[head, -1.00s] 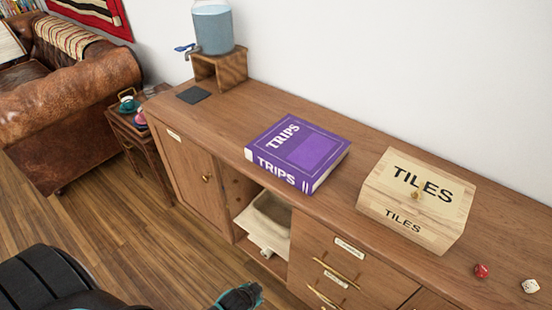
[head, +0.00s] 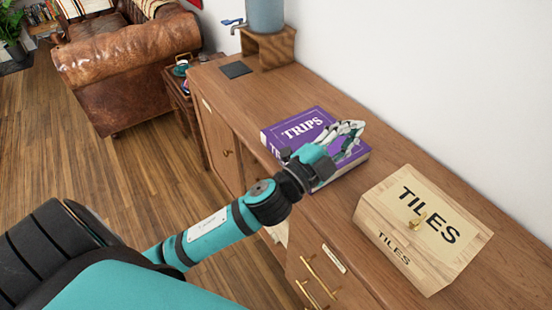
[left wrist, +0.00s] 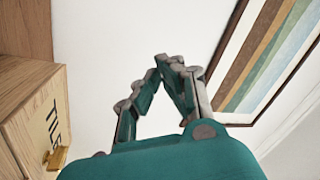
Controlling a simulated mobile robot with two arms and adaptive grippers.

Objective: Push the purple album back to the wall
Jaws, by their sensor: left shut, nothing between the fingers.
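The purple album (head: 292,131), with "TRIPS" in white on its cover, lies flat on the wooden sideboard near its front edge. A strip of bare top lies between it and the white wall (head: 390,60). My left gripper (head: 358,127) is over the album's right part in the head view and hides some of its cover. I cannot tell whether it touches the album. In the left wrist view the fingers (left wrist: 168,62) meet at their tips, shut and empty, and the album does not show. My right gripper is not in view.
A wooden "TILES" box (head: 425,225) stands to the right of the album. A water dispenser (head: 265,20) on a wooden stand and a dark flat square (head: 236,69) are at the far left end. A framed striped picture (left wrist: 265,55) hangs on the wall.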

